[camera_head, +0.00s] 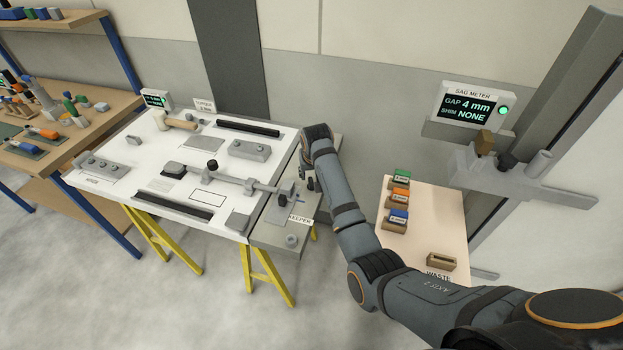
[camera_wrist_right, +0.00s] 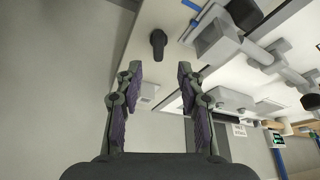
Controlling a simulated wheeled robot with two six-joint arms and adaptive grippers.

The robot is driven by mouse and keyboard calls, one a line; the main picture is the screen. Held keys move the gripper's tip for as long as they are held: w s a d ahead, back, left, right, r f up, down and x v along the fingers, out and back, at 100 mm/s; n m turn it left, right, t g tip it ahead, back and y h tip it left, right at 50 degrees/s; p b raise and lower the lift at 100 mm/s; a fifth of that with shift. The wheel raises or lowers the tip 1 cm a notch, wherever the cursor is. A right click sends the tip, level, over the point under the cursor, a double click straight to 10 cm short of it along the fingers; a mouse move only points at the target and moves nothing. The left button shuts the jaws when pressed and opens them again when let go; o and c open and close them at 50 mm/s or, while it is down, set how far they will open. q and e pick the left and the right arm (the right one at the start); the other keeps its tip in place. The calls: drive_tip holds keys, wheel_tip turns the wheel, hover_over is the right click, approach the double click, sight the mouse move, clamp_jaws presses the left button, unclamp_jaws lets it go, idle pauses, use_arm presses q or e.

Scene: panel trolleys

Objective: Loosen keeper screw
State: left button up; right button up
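My right gripper (camera_head: 305,160) hangs over the grey side plate (camera_head: 272,234) at the right end of the white panel table, near the label KEEPER (camera_head: 300,220). Its fingers are largely hidden behind my wrist in the head view. In the right wrist view the gripper (camera_wrist_right: 158,75) is open and empty, its two fingers well apart. A black knob-headed screw, apparently the keeper screw (camera_wrist_right: 158,42), stands on the plate just beyond the fingertips, roughly centred between them and apart from them. My left gripper is not in view.
A grey bar with clamp blocks (camera_head: 236,182) lies across the white panel (camera_head: 180,205) beside the plate. A beige board (camera_head: 425,205) with several coloured blocks stands at right, below the gap meter (camera_head: 467,108). A tool bench (camera_head: 95,120) is at far left.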

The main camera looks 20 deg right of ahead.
sight(311, 182)
drive_tip(key=x, duration=0.4)
drive_tip(key=shift+w+d+f, duration=0.15)
drive_tip(key=shift+x, duration=1.25)
drive_tip(key=shift+w+f, duration=0.1)
drive_tip(key=shift+f, duration=0.05)
drive_tip(key=shift+c, duration=0.7)
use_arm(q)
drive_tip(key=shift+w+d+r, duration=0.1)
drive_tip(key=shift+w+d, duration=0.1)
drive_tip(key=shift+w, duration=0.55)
use_arm(e)
clamp_jaws()
